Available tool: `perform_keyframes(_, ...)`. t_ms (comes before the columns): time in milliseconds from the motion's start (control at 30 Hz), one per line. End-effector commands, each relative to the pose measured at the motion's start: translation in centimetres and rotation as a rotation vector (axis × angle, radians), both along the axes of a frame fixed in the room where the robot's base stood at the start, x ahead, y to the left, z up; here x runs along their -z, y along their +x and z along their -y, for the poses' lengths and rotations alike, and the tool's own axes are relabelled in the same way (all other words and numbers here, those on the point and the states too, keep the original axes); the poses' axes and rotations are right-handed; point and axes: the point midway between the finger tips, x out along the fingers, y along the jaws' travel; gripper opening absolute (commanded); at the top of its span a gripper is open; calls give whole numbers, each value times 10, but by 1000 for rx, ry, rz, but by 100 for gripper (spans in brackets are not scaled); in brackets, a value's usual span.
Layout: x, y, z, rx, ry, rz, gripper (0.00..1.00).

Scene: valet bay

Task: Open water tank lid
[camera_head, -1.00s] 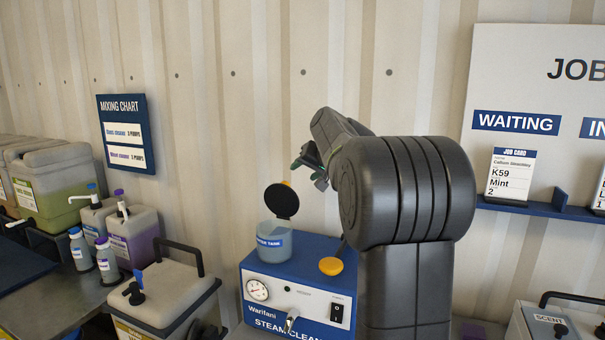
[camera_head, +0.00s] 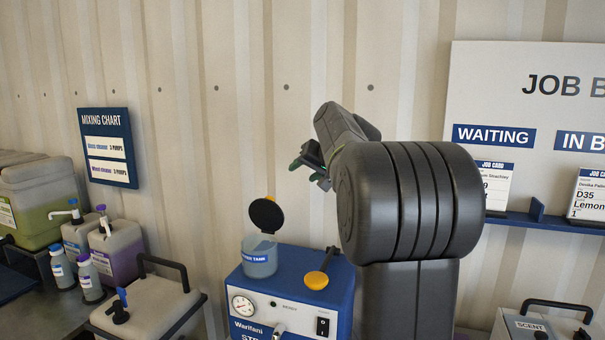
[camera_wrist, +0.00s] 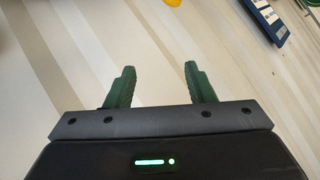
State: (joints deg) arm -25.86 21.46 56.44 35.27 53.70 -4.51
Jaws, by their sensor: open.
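The water tank (camera_head: 259,262) is a grey, see-through cylinder with a blue label, set on top of the blue steam cleaner (camera_head: 290,283). Its round black lid (camera_head: 267,215) stands tilted up at the back of the tank, so the tank's mouth is open. A small yellow piece shows at the lid's edge. My gripper (camera_head: 308,168) is above and right of the lid, apart from it. In the wrist view its two green fingers (camera_wrist: 160,85) are spread with nothing between them.
A yellow-orange knob (camera_head: 316,280) sits on the steam cleaner right of the tank. Containers with pumps (camera_head: 115,245) stand at the left. A job board (camera_head: 530,130) hangs on the corrugated wall at the right. The wall behind my gripper is bare.

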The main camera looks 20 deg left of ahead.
Motion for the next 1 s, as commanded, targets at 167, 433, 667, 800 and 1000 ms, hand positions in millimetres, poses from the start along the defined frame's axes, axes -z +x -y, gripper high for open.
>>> perform_keyframes(167,-1,0,1,0,0,0,49)
perform_keyframes(433,-1,0,1,0,0,0,49)
perform_keyframes(667,-8,-7,13,2,1,3,49)
perform_keyframes(800,-22,-19,34,3,1,4,49)
perform_keyframes(1000,-46,-40,68,3,1,3,49)
